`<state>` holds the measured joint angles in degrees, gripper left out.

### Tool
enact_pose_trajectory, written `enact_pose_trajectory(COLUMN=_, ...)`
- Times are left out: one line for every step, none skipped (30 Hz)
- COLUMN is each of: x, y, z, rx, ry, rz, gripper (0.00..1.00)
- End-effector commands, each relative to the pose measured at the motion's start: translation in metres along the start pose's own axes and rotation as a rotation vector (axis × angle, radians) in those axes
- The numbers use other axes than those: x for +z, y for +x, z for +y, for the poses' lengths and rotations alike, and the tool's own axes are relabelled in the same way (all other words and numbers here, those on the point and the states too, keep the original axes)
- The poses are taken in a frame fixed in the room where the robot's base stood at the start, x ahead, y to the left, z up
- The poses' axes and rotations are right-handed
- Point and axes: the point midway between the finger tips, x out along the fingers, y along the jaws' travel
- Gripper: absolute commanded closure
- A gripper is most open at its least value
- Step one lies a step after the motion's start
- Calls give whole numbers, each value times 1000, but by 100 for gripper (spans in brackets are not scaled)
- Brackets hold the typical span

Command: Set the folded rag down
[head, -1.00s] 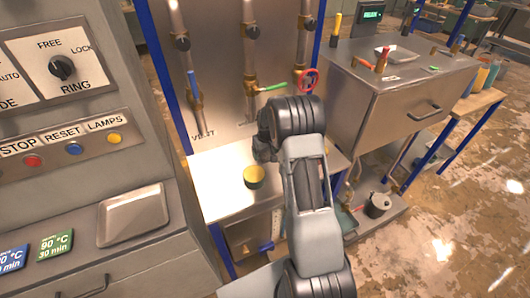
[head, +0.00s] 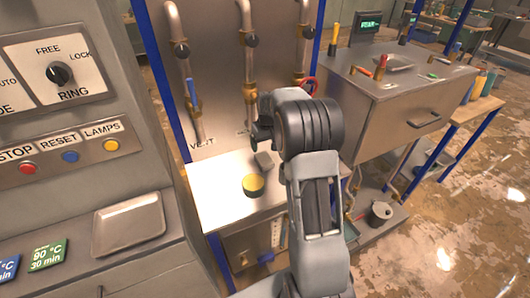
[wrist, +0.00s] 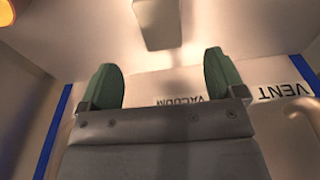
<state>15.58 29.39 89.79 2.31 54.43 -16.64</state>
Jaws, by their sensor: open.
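The folded rag (head: 264,160) is a small grey block lying on the pale metal shelf (head: 217,190), behind and a little right of a yellow cup. In the wrist view the rag (wrist: 158,24) is a pale shape at the top middle, beyond the fingertips and apart from them. My gripper (head: 262,132) is raised above the rag in the head view, partly hidden by my wrist. In the wrist view my gripper (wrist: 162,82) shows two green fingertips spread wide with nothing between them.
The yellow cup (head: 253,186) stands near the rag. Behind the shelf is a metal panel (head: 222,90) with pipes, valves and a VENT label. A control cabinet (head: 75,130) stands left and a metal box (head: 400,95) right. The left of the shelf is clear.

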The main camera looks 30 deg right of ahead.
Motion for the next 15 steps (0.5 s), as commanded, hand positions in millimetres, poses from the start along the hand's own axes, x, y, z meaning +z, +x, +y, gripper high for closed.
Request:
enact_pose_trajectory(x=0, y=-5, z=0, rx=0, ry=0, rz=1, gripper=11)
enact_pose_trajectory(x=0, y=-8, z=0, rx=1, ry=0, rz=1, gripper=11)
enact_pose_trajectory(x=0, y=-11, z=0, rx=1, ry=0, rz=1, gripper=11)
enact_pose_trajectory(x=1, y=-14, z=-1, rx=1, ry=0, rz=2, gripper=11)
enact_pose_trajectory(x=2, y=-18, z=-2, rx=1, ry=0, rz=3, gripper=11)
enact_pose_trajectory(x=4, y=-24, z=-5, rx=2, ry=-1, rz=7, gripper=11)
enact_pose_trajectory(x=6, y=-29, z=-8, rx=3, ry=-1, rz=11, gripper=11)
enact_pose_trajectory(x=10, y=-35, z=-12, rx=4, ry=-2, rz=15, gripper=11)
enact_pose_trajectory(x=16, y=-44, z=-18, rx=6, ry=-4, rz=23, gripper=11)
enact_pose_trajectory(x=22, y=-51, z=-24, rx=7, ry=-5, rz=30, gripper=11)
enact_pose_trajectory(x=28, y=-59, z=-31, rx=9, ry=-6, rz=38, gripper=11)
enact_pose_trajectory(x=39, y=-70, z=-40, rx=11, ry=-7, rz=50, gripper=11)
enact_pose_trajectory(x=48, y=-78, z=-47, rx=13, ry=-9, rz=60, gripper=11)
enact_pose_trajectory(x=58, y=-86, z=-54, rx=14, ry=-8, rz=70, gripper=11)
enact_pose_trajectory(x=72, y=-95, z=-63, rx=15, ry=-10, rz=82, gripper=11)
